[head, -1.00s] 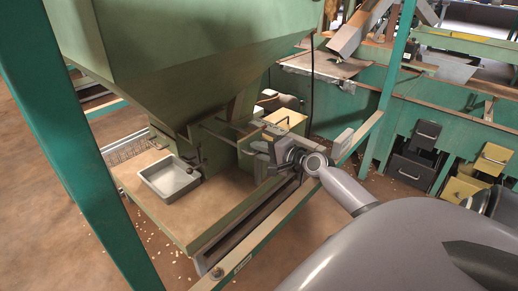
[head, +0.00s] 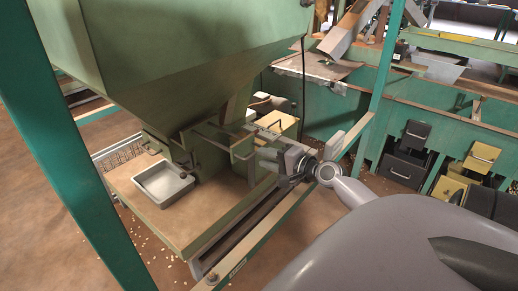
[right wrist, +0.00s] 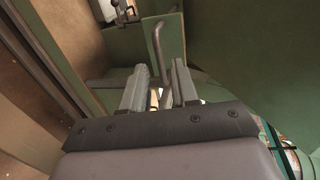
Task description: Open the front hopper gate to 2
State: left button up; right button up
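The green hopper (head: 180,50) fills the upper left of the head view, narrowing down to its gate housing (head: 207,155). A bent metal rod handle (head: 222,133) sticks out from the housing towards my right gripper. In the right wrist view, a bent rod (right wrist: 158,42) stands just beyond the fingertips, in line with the gap. My right gripper (head: 262,158) is at the right side of the housing, its fingers pointing left. The right wrist view shows its two fingers (right wrist: 160,75) parted, with no object clearly held. I cannot tell whether they touch the rod. No gate scale is readable. My left gripper is out of view.
A light metal tray (head: 163,187) sits on the wooden platform (head: 190,225) below the hopper. A green upright post (head: 75,150) stands at the left, and another post (head: 385,80) at the right. A frame rail (head: 265,232) runs below my right arm.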

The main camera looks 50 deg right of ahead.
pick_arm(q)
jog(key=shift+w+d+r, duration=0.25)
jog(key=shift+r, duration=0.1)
pick_arm(e)
jog(key=shift+v, duration=0.8)
